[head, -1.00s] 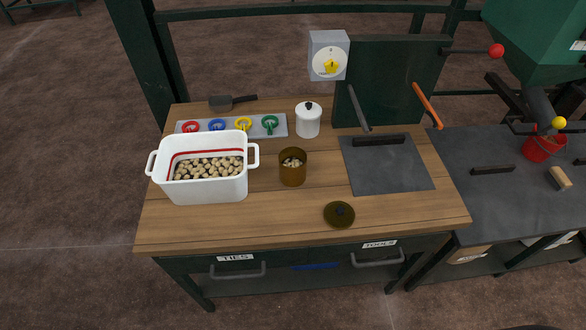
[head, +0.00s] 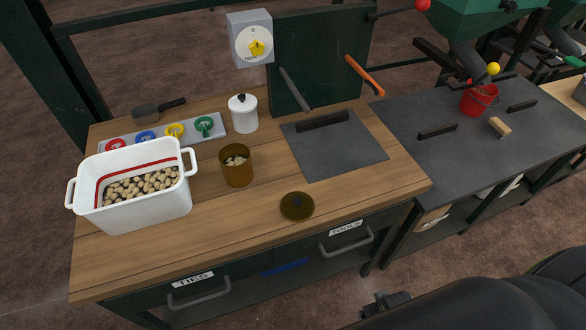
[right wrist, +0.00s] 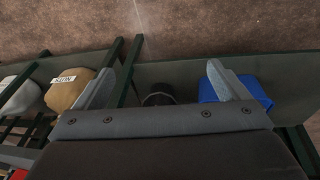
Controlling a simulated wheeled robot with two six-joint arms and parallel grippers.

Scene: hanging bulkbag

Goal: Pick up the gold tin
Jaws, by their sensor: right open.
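The gold tin (head: 237,172) stands upright and open on the wooden bench top, with pale round pieces inside. In the head view my right arm comes in at the lower right, in front of the bench and well away from the tin. My left gripper is not in view.
A white tub (head: 150,210) of pale pieces stands left of the tin. A white lidded canister (head: 243,117) stands behind it. A dark plate (head: 335,148) lies to the right. A red bucket (head: 478,100) stands on the side counter. Bench wood in front of the tin is clear.

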